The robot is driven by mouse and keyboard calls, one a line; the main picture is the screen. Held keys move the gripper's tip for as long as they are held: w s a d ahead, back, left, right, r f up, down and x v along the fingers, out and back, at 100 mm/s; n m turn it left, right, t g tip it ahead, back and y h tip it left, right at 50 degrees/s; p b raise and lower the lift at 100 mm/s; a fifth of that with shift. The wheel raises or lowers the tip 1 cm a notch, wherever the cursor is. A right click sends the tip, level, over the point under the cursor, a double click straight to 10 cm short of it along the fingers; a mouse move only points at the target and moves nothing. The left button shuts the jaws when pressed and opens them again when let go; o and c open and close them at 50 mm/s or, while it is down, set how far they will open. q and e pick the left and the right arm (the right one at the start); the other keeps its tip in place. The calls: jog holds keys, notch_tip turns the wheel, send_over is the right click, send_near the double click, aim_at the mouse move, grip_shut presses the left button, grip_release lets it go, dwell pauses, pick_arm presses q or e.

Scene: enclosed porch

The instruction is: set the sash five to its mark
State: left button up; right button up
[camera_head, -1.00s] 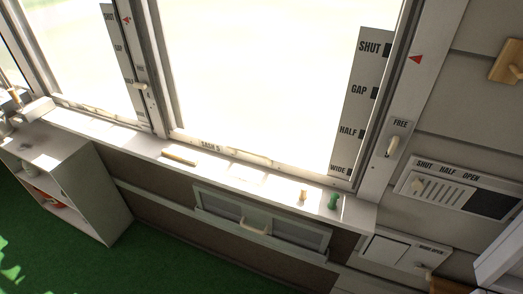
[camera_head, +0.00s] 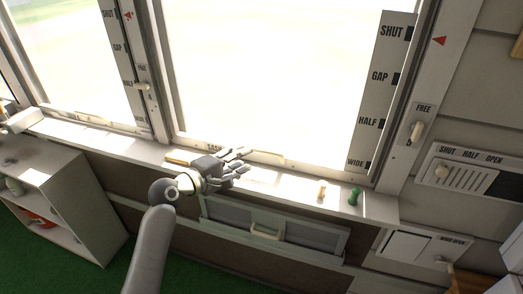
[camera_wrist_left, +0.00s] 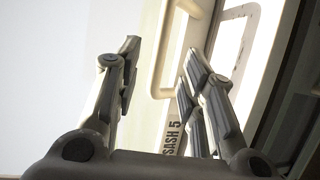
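Sash five is the large bright window (camera_head: 270,70), with its "SASH 5" label (camera_wrist_left: 174,138) on the bottom rail. A cream handle (camera_head: 268,157) sits on that rail and shows as a pale bar (camera_wrist_left: 157,65) in the left wrist view. A scale strip (camera_head: 370,98) on the right reads SHUT, GAP, HALF, WIDE from top down. A red pointer (camera_head: 439,41) on the frame stands about level with SHUT. A lever (camera_head: 416,131) below it is by the word FREE. My left gripper (camera_head: 242,161) is open and empty, close to the handle; contact is unclear. My right gripper is not in view.
A pale stick (camera_head: 180,161), a small tan peg (camera_head: 321,190) and a green knob-like piece (camera_head: 354,196) are on the sill. A hatch (camera_head: 275,232) is below. A sliding vent (camera_head: 474,177) is at right; a white shelf (camera_head: 75,215) is at left.

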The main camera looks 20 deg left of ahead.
aim_at(257, 151)
pick_arm(q)
jog(key=x, duration=0.8)
jog(key=shift+w+d+f, duration=0.1)
jog(key=shift+w+f, duration=0.05)
jog(key=shift+w, duration=0.05)
grip_shut()
